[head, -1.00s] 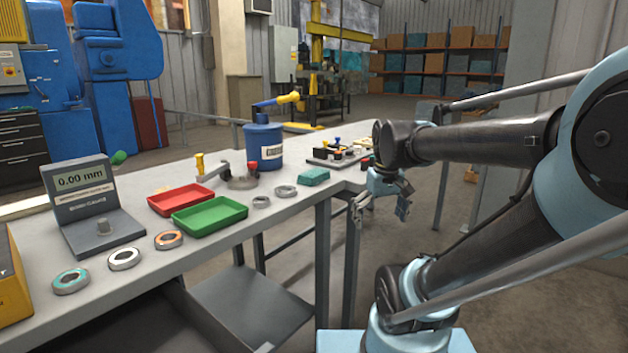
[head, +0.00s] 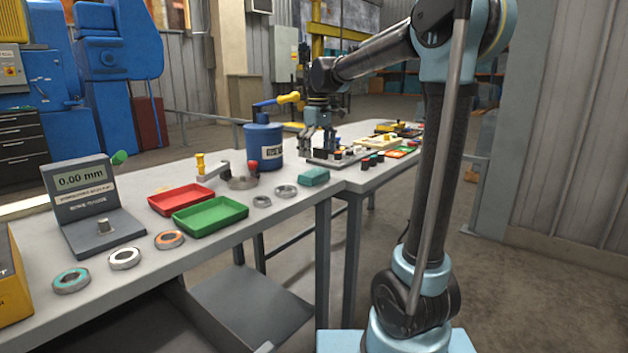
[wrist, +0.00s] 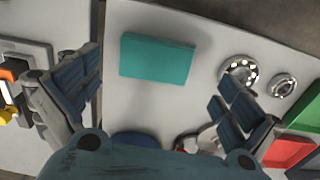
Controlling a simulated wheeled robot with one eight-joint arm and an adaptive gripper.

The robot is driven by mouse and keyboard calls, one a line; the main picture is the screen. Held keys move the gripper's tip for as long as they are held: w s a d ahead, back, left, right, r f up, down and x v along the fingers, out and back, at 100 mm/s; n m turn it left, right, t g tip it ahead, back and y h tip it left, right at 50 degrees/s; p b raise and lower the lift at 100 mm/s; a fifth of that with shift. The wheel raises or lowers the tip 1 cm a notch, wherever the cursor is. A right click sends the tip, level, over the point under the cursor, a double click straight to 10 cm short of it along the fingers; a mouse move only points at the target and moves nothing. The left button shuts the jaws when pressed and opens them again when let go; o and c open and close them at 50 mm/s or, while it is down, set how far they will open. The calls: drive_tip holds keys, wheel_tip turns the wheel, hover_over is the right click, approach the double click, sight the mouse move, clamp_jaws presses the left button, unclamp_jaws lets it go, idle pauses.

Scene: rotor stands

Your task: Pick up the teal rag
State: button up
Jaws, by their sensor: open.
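The teal rag (head: 314,176) is a folded flat block lying on the grey bench near its front edge, right of the metal rings. In the wrist view the teal rag (wrist: 157,59) lies flat on the light bench top, between and beyond my two fingers. My gripper (head: 319,141) is above the bench, behind the rag in the head view and apart from it. In the wrist view my gripper (wrist: 165,95) has its fingers spread wide with nothing between them.
Two metal rings (head: 286,191) lie left of the rag, with a green tray (head: 210,216) and a red tray (head: 181,199) beyond. A blue canister (head: 264,148) stands behind. A plate with small parts (head: 340,158) sits behind and right of the rag. The bench's front edge is close to the rag.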

sight(314, 173)
drive_tip(key=shift+w+a, duration=0.5)
drive_tip(key=shift+a, duration=0.15)
drive_tip(key=shift+f, duration=0.35)
drive_tip(key=shift+w+f, duration=0.1)
drive_tip(key=shift+f, duration=3.25)
drive_tip(key=c, duration=0.7)
